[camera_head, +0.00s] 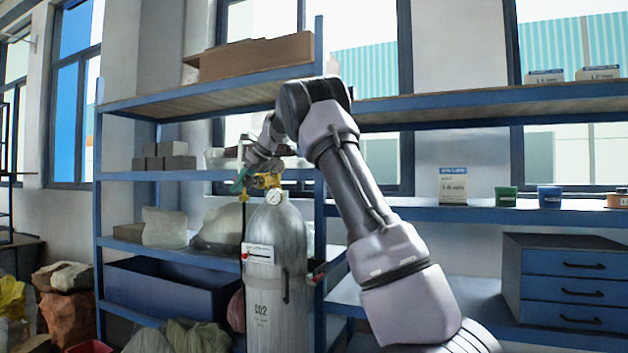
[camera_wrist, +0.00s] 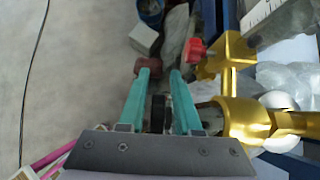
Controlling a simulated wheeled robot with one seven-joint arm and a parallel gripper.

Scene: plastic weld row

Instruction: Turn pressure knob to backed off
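A grey gas cylinder marked CO2 (camera_head: 275,285) stands upright in front of the shelves, with a brass regulator (camera_head: 266,180) and a round gauge (camera_head: 273,196) on top. In the wrist view the brass regulator body (camera_wrist: 243,118) is at the right, with a small red knob (camera_wrist: 195,50) above it. A black knob-like part (camera_wrist: 158,112) lies between the teal fingers of my gripper (camera_wrist: 159,73). The fingers are apart, with a narrow gap seeming to show on each side of the black part. In the head view my gripper (camera_head: 241,180) is just left of the regulator, partly hidden by it.
Blue shelves (camera_head: 190,175) stand close behind the cylinder, with grey blocks (camera_head: 170,148) and a cardboard box (camera_head: 255,55). Rubble pieces and a blue bin (camera_head: 165,290) are on the lower shelves. A drawer cabinet (camera_head: 565,280) is at the right. Bare floor (camera_wrist: 70,80) shows left in the wrist view.

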